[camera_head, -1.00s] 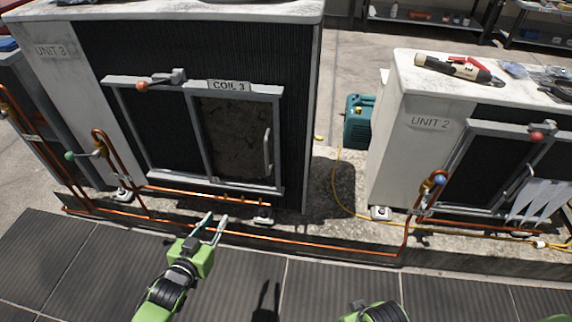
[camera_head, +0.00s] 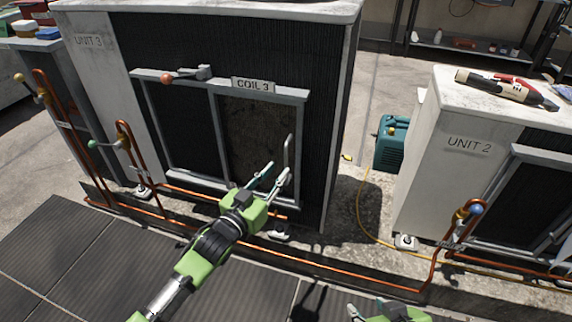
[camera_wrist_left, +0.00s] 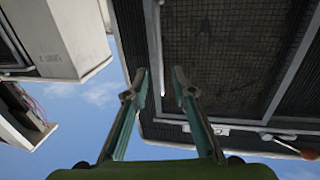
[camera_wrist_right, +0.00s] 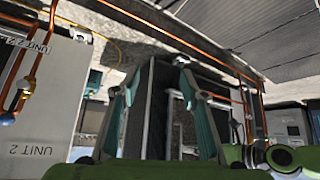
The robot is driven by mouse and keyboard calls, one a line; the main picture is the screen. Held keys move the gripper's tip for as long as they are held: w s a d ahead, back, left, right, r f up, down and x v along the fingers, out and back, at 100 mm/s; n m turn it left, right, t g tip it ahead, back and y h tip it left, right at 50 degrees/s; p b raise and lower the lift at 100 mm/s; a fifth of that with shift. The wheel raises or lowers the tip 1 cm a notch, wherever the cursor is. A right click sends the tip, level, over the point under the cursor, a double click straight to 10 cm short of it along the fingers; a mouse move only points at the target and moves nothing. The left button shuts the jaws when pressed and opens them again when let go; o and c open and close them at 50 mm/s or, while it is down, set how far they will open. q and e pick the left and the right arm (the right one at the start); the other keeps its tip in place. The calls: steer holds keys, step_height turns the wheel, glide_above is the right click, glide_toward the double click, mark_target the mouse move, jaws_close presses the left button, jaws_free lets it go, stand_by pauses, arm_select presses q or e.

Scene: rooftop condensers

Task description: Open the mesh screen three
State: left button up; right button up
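The screen (camera_head: 256,128) under the COIL 3 label on unit 3 has a grey frame, a dark left half and a brownish right half. Its upright handle bar (camera_head: 287,152) stands near the right edge. My left gripper (camera_head: 276,172) is open at the handle's lower end. In the left wrist view, the handle (camera_wrist_left: 158,45) appears between the open fingertips (camera_wrist_left: 160,75), with mesh (camera_wrist_left: 225,50) behind it; contact cannot be told. My right gripper (camera_wrist_right: 166,65) is open and empty; in the head view it is at the bottom edge, partly cut off.
A red-knobbed lever (camera_head: 186,75) sits on the screen's top rail. Copper pipes (camera_head: 330,268) run low in front of the units. Unit 2 (camera_head: 468,145) stands right, with a teal case (camera_head: 391,142) between the units. A yellow hose (camera_head: 361,215) lies on the ground.

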mark_target(285, 163)
arm_select(q)
steer(key=b+x, duration=0.1)
steer(key=x, duration=0.4)
steer(key=shift+w+d, duration=0.2)
steer(key=shift+w, duration=0.15)
arm_select(e)
steer(key=w+a+r+t+y, duration=0.1)
steer(key=w+a+r+t, duration=0.1)
steer(key=w+r+t, duration=0.2)
steer(key=w+r, duration=0.2)
steer(key=w, duration=0.1)
steer(key=shift+a+r+t, duration=0.15)
steer(key=shift+a+t, duration=0.15)
steer(key=shift+a, duration=0.05)
arm_select(q)
jaws_close()
